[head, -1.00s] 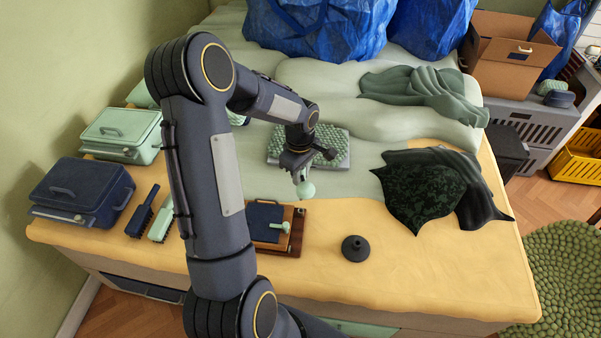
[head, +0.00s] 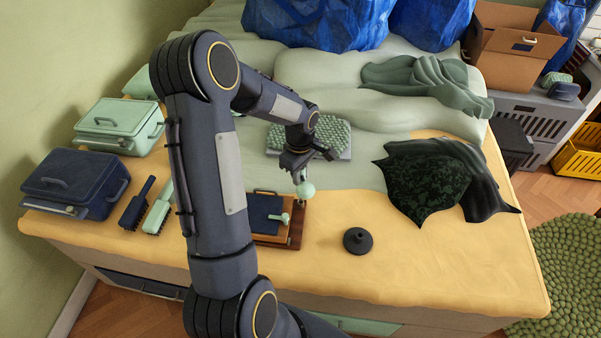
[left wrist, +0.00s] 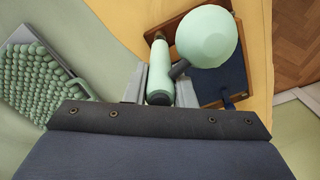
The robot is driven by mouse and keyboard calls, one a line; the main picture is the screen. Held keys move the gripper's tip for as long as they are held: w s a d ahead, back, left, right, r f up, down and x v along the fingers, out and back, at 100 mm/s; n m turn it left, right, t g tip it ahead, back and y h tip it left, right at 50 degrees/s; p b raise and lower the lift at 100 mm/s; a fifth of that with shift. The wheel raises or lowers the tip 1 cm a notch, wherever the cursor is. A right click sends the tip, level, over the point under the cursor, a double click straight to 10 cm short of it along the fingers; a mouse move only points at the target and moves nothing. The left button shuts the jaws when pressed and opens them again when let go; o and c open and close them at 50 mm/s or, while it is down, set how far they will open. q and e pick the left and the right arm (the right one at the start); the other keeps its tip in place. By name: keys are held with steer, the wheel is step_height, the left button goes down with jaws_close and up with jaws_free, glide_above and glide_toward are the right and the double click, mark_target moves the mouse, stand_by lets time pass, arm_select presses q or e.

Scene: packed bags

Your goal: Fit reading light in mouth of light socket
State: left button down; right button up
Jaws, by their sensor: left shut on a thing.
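The mint-green reading light is in my left gripper (head: 299,168); its round head (head: 306,189) hangs below the jaws in the head view. In the left wrist view the jaws are shut on its pale green cylindrical body (left wrist: 159,75), with the large round head (left wrist: 207,36) to the right, joined by a dark piece. The light socket appears to be the small dark round piece with a raised neck (head: 357,241), upright on the tan surface. The light is above and left of it in the picture, clearly apart. My right gripper is not in view.
Below the light lies a brown board with a navy notebook (head: 263,214). Two brushes (head: 158,208) and a navy case (head: 76,187) stand left. A nubby green mat (head: 325,138) is behind, a dark cloth (head: 430,178) right. The tan surface around the socket is clear.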

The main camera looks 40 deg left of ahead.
arm_select(q)
steer(key=shift+b, duration=0.45)
stand_by(1.2)
steer(key=shift+f+b, duration=1.55)
steer(key=shift+f, duration=0.25)
steer(key=c, duration=1.1)
jaws_free()
steer(key=shift+c, duration=0.2)
step_height(320, 180, up, 7)
steer(key=shift+r, duration=0.45)
